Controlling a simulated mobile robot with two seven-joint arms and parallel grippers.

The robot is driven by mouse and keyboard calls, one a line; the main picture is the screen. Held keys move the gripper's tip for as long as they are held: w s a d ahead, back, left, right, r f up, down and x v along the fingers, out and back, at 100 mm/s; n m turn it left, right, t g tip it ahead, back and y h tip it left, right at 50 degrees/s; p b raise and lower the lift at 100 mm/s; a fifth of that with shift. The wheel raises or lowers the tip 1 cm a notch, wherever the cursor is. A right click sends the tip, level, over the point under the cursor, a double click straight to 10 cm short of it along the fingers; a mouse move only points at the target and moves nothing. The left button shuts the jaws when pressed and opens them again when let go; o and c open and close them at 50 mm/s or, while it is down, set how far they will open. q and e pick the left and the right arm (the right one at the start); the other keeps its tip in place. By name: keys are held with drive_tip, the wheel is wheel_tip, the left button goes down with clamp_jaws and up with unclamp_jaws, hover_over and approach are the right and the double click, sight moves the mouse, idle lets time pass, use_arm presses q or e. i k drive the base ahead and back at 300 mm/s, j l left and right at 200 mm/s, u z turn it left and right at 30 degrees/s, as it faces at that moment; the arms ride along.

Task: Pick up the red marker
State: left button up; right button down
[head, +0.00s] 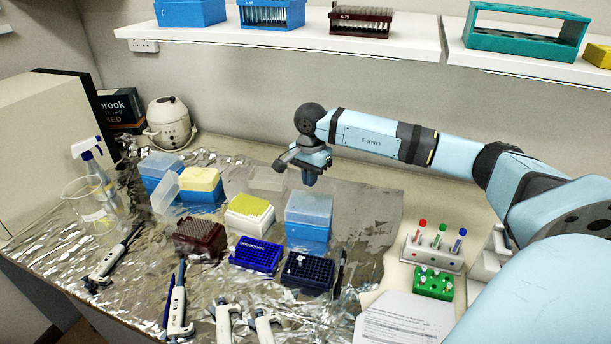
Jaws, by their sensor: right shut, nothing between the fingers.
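The red marker (421,229), with a red top, stands upright in a pale holder (418,255) at the right of the bench. A green-topped one (439,236) and a blue-topped one (458,241) stand beside it. My right gripper (310,177) is shut and empty. It hangs over the back middle of the bench, above and behind the blue-lidded box, well to the left of the marker holder. My left gripper is not in view.
A green tube rack (433,283) and a paper sheet (405,320) lie in front of the holder. A blue box (308,222), several tip racks and pipettes cover the foil to the left. A shelf (290,45) runs above. Bare bench shows behind the holder.

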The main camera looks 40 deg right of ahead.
sight(422, 224)
drive_tip(key=k+j, duration=0.75)
drive_tip(key=j, duration=0.2)
